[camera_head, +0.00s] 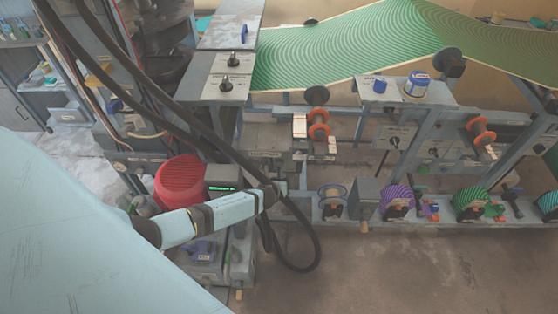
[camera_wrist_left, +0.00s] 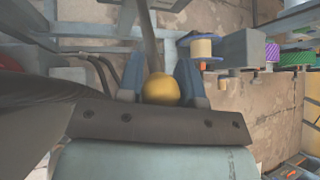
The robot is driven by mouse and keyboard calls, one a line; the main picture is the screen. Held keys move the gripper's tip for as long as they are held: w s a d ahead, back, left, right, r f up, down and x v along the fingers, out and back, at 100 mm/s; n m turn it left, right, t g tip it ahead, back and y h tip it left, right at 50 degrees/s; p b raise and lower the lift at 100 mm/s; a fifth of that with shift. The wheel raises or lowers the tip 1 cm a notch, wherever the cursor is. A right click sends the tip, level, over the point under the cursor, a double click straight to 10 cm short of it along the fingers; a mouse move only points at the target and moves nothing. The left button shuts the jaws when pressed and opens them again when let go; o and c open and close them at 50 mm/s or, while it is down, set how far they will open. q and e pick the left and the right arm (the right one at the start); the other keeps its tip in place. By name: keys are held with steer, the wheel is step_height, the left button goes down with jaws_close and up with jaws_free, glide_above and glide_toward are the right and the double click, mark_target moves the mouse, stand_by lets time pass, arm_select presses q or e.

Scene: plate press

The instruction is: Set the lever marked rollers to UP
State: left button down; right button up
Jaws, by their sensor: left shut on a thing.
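My left gripper (camera_wrist_left: 160,84) is shut on a yellow ball knob (camera_wrist_left: 161,90) in the left wrist view. One blue finger is on each side of the knob. A grey lever shaft (camera_wrist_left: 148,40) runs from the knob toward the top of that view. In the head view my left arm reaches in from the left, and its gripper (camera_head: 281,188) is beside the grey machine frame. The knob and shaft are hidden or too small to make out there. No lever marking is readable, and I cannot tell the lever's setting. My right gripper is not in view.
A red ribbed motor cover (camera_head: 181,177) stands close behind my left arm. A thick black hose (camera_head: 309,240) loops down near the gripper. Striped rolls (camera_head: 398,198) and a spool (camera_head: 331,196) line the low rail at right. The floor in front (camera_head: 420,270) is clear.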

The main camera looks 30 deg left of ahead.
arm_select(q)
steer(key=shift+w+r, duration=0.3)
steer(key=shift+r, duration=0.1)
steer(key=c, duration=0.8)
jaws_free()
steer(key=shift+s+f, duration=0.1)
steer(key=shift+f, duration=0.05)
steer(key=shift+s+r, duration=0.25)
steer(key=shift+s, duration=0.1)
steer(key=p+v, duration=0.1)
steer(key=v, duration=1.2)
steer(key=shift+p, duration=0.4)
